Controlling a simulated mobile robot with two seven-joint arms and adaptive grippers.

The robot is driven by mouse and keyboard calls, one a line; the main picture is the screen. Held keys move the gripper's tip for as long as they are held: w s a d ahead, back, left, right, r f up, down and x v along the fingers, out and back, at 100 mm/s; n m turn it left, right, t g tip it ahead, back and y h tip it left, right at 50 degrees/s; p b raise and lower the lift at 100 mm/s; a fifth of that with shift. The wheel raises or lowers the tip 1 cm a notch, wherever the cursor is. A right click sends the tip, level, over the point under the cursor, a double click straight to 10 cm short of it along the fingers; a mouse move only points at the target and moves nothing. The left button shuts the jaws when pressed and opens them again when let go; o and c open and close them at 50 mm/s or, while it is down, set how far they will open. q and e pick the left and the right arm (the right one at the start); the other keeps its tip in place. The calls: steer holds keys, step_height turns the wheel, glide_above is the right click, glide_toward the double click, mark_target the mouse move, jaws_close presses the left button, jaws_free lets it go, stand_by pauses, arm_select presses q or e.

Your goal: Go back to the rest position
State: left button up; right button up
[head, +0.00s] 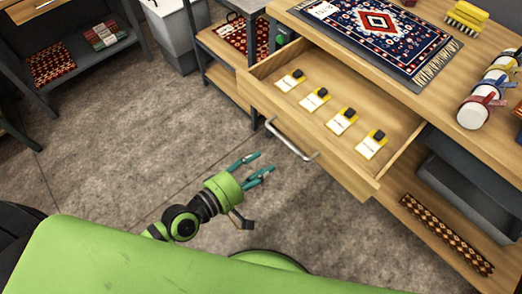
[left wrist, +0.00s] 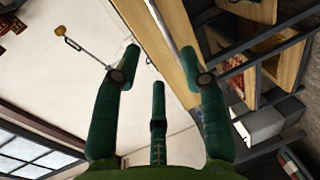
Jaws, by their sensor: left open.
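My left gripper (head: 261,164) has teal fingers and a green body. It is open and empty in the head view, in front of and apart from the pulled-out wooden drawer, left of and below its metal handle (head: 291,139). In the left wrist view the fingers (left wrist: 158,60) are spread with nothing between them. The drawer (head: 378,100) holds several yellow-and-white cards with black pieces on them, set in a row. My right gripper is not in view.
A patterned rug (head: 375,24) lies on the wooden table above the drawer. A grey bin (head: 176,35) and a shelf with folded rugs (head: 52,62) stand at the back left. The grey floor (head: 120,130) left of my gripper is clear.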

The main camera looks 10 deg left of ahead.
arm_select(q)
steer(key=shift+f, duration=0.1)
steer(key=s+a+f+m+g+y, duration=0.2)
steer(key=a+f, duration=0.2)
steer(key=f, duration=0.5)
steer(key=s+a+f+m+g+y, duration=0.1)
steer(key=s+a+f+m+y, duration=0.15)
steer(key=f, duration=0.55)
steer(key=s+a+f+m+g+y, duration=0.15)
steer(key=a+f, duration=0.25)
steer(key=f, duration=0.5)
steer(key=s+a+f+m+g+y, duration=0.1)
steer(key=s+a+f+m+g, duration=0.1)
steer(key=s+f, duration=0.5)
steer(key=s+a+f+m+g+y, duration=0.2)
steer(key=s+f+m+g, duration=0.3)
steer(key=s, duration=1)
step_height(320, 180, down, 3)
steer(key=shift+s+a+r+p, duration=0.15)
steer(key=shift+s+p, duration=0.2)
